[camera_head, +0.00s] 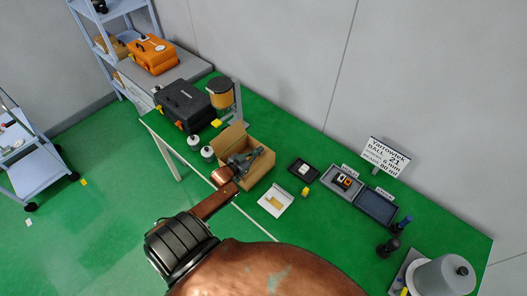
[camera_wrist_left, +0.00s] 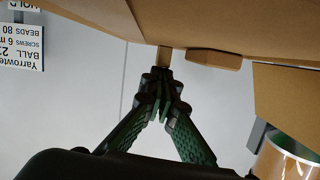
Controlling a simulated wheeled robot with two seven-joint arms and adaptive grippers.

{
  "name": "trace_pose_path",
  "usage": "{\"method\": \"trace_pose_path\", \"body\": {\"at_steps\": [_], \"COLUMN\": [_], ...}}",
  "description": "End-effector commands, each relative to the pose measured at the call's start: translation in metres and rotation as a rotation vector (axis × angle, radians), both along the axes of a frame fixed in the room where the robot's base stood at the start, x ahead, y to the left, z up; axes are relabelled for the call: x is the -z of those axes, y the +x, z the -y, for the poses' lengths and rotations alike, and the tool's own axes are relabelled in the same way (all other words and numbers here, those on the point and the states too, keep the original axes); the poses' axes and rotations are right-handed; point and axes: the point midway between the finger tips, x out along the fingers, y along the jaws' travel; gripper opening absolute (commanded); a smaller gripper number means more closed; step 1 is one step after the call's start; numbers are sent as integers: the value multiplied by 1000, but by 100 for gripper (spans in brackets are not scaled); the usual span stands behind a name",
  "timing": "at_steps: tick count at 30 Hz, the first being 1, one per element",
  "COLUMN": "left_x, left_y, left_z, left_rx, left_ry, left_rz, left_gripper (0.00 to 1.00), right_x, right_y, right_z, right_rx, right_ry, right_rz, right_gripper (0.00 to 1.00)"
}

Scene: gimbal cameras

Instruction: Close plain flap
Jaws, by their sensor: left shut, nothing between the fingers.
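A cardboard box (camera_head: 262,172) stands near the table's front edge. One flap (camera_head: 229,138) stands up at its far left side. My left gripper (camera_head: 260,152) is over the box, and its arm hides part of the near side. In the left wrist view the gripper (camera_wrist_left: 164,76) is shut and empty, with its fingertips close to a cardboard edge. A broad cardboard panel (camera_wrist_left: 220,22) and a small tab (camera_wrist_left: 214,59) are above the fingers, and another cardboard piece (camera_wrist_left: 287,100) is at the right. I cannot tell which is the plain flap, nor whether the fingers touch cardboard.
A black case (camera_head: 187,104) and an amber-banded container (camera_head: 220,94) stand behind the box to the left. A white card (camera_head: 275,199), a small black tray (camera_head: 303,169) and a dark blue tray (camera_head: 377,207) lie to the right.

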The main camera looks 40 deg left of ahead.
Motion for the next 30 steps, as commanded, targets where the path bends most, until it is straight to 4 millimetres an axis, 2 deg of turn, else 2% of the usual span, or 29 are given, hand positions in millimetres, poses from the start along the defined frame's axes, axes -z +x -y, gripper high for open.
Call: {"method": "trace_pose_path", "body": {"at_steps": [17,20,27,28,30], "left_x": [-4,-13,-50,-43,-44], "left_y": [1,1,4,-7,-24], "left_z": [0,0,3,2,4], "left_rx": [1,2,7,5,5], "left_ry": [2,2,2,1,1], "left_rz": [1,1,1,-3,-3], "left_gripper": [0,0,0,0,0], "right_x": [-4,-12,-46,-38,-32], "right_y": [-1,-1,-2,-2,-4], "right_z": [-1,-1,-2,-1,-1], "right_rx": [0,1,1,1,2], "right_ry": [1,2,2,2,2], "right_rz": [0,-1,-2,-2,-3], "right_gripper": [100,100,100,100,100]}}
